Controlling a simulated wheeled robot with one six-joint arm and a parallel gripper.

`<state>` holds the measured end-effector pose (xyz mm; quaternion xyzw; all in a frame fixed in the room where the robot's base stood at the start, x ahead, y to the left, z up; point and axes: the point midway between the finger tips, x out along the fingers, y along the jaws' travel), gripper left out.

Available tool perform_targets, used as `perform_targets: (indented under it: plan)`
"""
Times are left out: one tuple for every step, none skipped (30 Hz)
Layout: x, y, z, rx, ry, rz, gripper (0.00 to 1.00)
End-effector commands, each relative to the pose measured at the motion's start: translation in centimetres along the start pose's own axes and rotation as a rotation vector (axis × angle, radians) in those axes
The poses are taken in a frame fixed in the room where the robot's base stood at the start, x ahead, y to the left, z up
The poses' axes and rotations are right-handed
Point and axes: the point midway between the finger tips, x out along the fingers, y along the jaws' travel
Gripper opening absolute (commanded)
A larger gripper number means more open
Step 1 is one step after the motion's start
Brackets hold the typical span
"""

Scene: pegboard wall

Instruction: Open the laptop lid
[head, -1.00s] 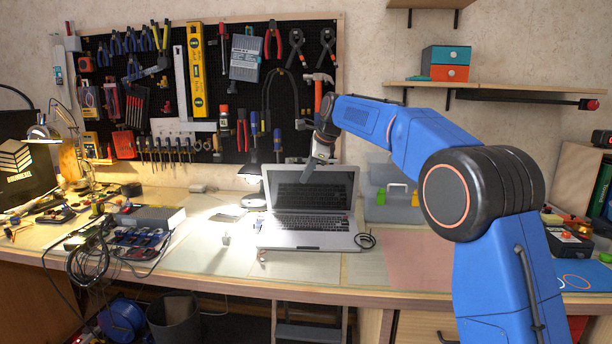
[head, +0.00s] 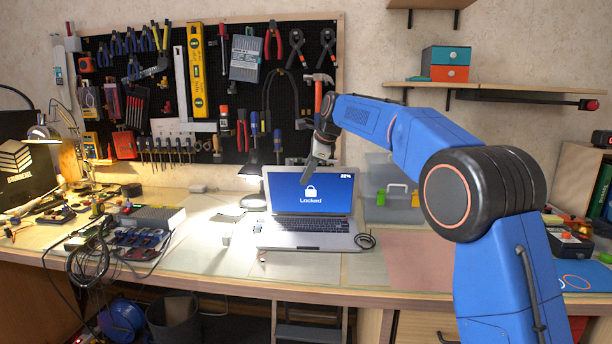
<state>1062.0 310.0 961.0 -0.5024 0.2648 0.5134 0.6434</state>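The laptop stands on the workbench in the middle of the head view. Its lid (head: 309,191) is raised, and the lit blue screen shows a padlock and the word "Locked". Its keyboard base (head: 306,232) lies flat on the bench. My gripper (head: 309,178) points down in front of the upper part of the screen and covers a small piece of it. I cannot tell whether it touches the lid. The fingers are small and seen nearly edge-on, so their opening is unclear.
The bench in front (head: 330,268) is mostly bare. Tools hang on the pegboard (head: 215,60) behind.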

Motion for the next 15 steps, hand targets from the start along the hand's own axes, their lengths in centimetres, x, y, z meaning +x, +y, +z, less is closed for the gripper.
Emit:
perform_targets:
  plan:
    - [-0.5, -0.1, 0.0, 0.0, 0.0, -0.002, 0.23]
    - [-0.8, -0.1, 0.0, 0.0, -0.001, -0.002, 0.23]
    - [-1.4, -0.1, 0.0, 0.0, 0.0, -0.002, 0.23]
    - [-1.8, -0.1, 0.0, 0.0, 0.0, -0.002, 0.23]
    - [-2.3, -0.1, 0.0, 0.0, -0.001, -0.003, 0.23]
    - [-3.0, -0.1, 0.0, 0.0, -0.001, -0.003, 0.23]
    - [-3.6, -0.1, 0.0, 0.0, 0.0, -0.003, 0.23]
    - [-4.2, -0.1, 0.0, 0.0, -0.001, -0.002, 0.23]
    - [-5.0, -0.1, 0.0, 0.0, -0.001, -0.004, 0.23]
    - [-5.7, -0.1, 0.0, 0.0, -0.001, -0.004, 0.23]
    - [-6.3, -0.1, 0.0, 0.0, -0.001, -0.003, 0.23]
    - [-7.0, -0.1, 0.0, 0.0, -0.001, -0.004, 0.23]
    - [-7.6, -0.1, 0.0, 0.0, -0.001, -0.003, 0.23]
    - [-8.2, 0.0, 0.0, 0.0, 0.0, -0.002, 0.23]
    - [-9.0, -0.1, 0.0, 0.0, -0.001, -0.004, 0.23]
